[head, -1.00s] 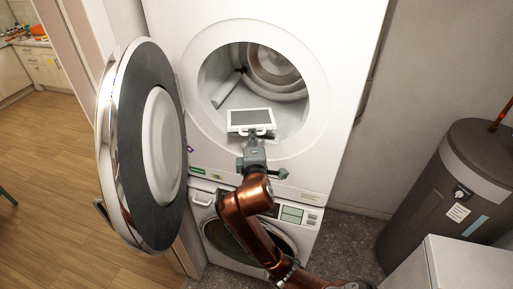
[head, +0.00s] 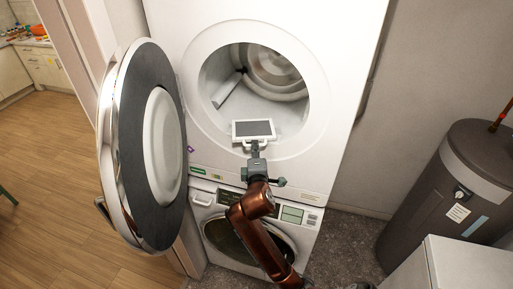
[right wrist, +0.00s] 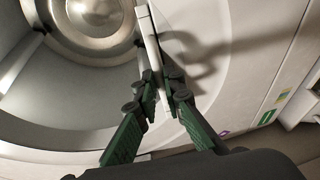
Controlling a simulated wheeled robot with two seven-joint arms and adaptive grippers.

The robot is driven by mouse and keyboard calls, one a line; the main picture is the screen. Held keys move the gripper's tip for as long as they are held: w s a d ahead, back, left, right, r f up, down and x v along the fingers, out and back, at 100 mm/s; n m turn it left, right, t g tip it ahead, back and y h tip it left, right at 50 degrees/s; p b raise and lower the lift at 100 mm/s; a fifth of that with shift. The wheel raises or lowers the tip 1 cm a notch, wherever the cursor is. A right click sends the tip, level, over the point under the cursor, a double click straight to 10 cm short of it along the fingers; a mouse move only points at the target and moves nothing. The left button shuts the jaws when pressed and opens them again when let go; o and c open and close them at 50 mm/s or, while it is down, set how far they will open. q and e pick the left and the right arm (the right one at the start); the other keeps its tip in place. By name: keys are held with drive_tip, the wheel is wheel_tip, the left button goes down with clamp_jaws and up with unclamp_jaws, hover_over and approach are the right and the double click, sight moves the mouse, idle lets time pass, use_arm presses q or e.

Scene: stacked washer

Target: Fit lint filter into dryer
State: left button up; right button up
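The lint filter (head: 253,129), a white frame with a dark grey panel and a handle at its lower edge, is in front of the lower rim of the dryer's round opening. My right gripper (head: 256,149) is shut on its handle. In the right wrist view the filter (right wrist: 149,45) is seen nearly edge-on, between the fingers (right wrist: 164,80). The dryer (head: 165,45) is the upper white machine, with its round door (head: 145,145) swung open to the left. The receiving slot is not clearly visible. My left gripper is out of view.
A white washer (head: 308,237) stands below the dryer. A dark grey tank (head: 445,195) and a white box-like unit (head: 465,265) stand at the right. Inside the drum a pale paddle (head: 227,90) shows. Open wooden floor (head: 45,190) lies to the left.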

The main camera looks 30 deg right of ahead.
drive_tip(key=o, duration=0.4)
drive_tip(key=b+v, duration=0.1)
drive_tip(key=v, duration=1.1)
